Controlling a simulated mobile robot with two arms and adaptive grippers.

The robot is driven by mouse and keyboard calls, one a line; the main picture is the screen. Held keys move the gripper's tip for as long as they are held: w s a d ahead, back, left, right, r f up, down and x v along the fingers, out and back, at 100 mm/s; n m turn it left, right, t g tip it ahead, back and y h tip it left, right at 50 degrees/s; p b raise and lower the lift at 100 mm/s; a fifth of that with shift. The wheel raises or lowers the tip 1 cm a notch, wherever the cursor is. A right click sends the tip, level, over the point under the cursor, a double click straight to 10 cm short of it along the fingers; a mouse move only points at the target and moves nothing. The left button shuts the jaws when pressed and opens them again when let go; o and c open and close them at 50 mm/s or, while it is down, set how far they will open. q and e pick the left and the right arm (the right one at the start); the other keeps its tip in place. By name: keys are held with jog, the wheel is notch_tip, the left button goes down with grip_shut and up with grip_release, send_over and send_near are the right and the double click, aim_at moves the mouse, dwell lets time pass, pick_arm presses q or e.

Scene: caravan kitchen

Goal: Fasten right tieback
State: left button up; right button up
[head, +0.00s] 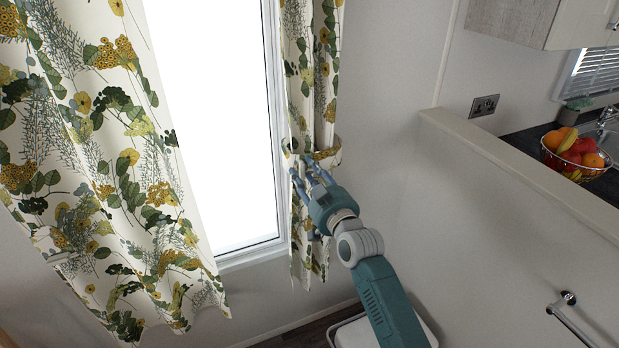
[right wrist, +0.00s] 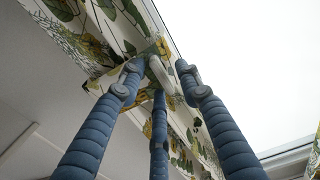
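The right curtain (head: 300,80), white with green and yellow leaves, hangs gathered at the window's right side. The right tieback (head: 328,155), a band of the same fabric, goes around it at mid height. My right gripper (head: 304,170) is at the front of the curtain, at the band's level. In the right wrist view, its three blue ribbed fingers (right wrist: 160,78) close in around the tieback's patterned end (right wrist: 130,72) and a pale ring (right wrist: 161,74). The fingertips partly hide this end. The wall hook is not clearly visible. My left gripper is out of view.
The left curtain (head: 95,150) hangs loose and wide. The bright window (head: 215,110) lies between the curtains. A partition ledge (head: 520,165) runs along the right, with a fruit basket (head: 575,155) on the counter beyond. A metal rail (head: 572,322) is at lower right.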

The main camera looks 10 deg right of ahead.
jog(key=v, duration=1.2)
jog(key=shift+f, duration=0.15)
jog(key=s+d+f+g+h+b, duration=0.1)
jog(key=s+f+g, duration=0.25)
jog(key=f, duration=1.35)
jog(key=s+d+f+g+h+b, duration=0.1)
jog(key=s+d+f+g, duration=0.2)
jog(key=f, duration=1.5)
jog(key=s+d+f+g+h, duration=0.15)
jog(key=s+f+g, duration=0.25)
jog(key=s+f, duration=1.4)
jog(key=s+d+f+g, duration=0.1)
jog(key=s+f, duration=0.4)
jog(key=s, duration=0.5)
jog(key=s+d+f+g+b, duration=0.1)
jog(key=s+d+f+g, duration=0.1)
jog(key=s+f, duration=0.4)
jog(key=s+d+f+g+h+b, duration=0.1)
jog(key=s+f, duration=0.4)
jog(key=s, duration=1)
jog(key=shift+d+f+g, duration=0.2)
jog(key=shift+d+g, duration=0.35)
jog(key=shift+g, duration=0.4)
